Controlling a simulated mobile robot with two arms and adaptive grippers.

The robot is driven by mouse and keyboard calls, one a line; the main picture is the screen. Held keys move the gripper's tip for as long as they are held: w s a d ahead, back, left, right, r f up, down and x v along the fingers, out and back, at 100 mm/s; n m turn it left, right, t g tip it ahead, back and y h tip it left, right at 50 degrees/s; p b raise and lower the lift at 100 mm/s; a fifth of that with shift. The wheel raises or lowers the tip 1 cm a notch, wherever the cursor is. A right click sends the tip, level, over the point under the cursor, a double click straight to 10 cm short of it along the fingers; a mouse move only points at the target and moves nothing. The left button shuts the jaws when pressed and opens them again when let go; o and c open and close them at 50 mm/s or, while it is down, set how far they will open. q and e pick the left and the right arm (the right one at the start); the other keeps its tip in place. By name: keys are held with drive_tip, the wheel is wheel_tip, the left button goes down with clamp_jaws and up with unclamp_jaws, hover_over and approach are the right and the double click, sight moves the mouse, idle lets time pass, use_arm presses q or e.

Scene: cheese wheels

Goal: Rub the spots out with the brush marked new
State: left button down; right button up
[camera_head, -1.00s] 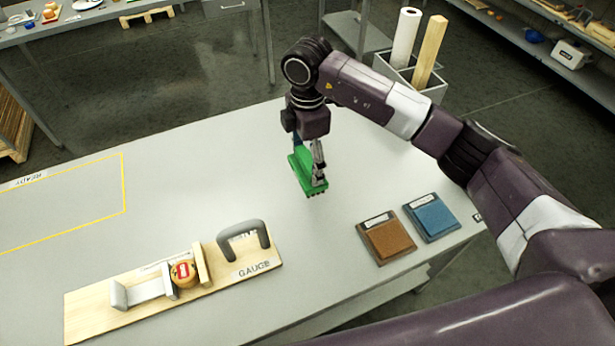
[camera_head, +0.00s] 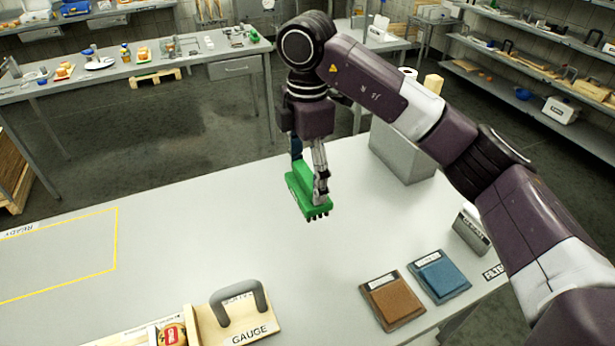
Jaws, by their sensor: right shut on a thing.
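My right gripper (camera_head: 319,188) is shut on a green brush (camera_head: 300,190) and holds it above the white table, bristles downward. No mark on the brush can be read from here. A small orange cheese wheel (camera_head: 173,335) with a red label sits in the wooden gauge board (camera_head: 264,329) at the bottom edge, partly cut off by the frame. Spots on the wheel cannot be made out. My left gripper is not in view.
A brown pad (camera_head: 392,301) and a blue pad (camera_head: 440,277) lie at the table's right. A grey handle (camera_head: 238,300) stands on the gauge board. A grey bin (camera_head: 404,152) stands at the back. The yellow-outlined area (camera_head: 117,240) marked READY is empty.

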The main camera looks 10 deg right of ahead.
drive_tip(key=o, duration=0.8)
drive_tip(key=c, duration=0.4)
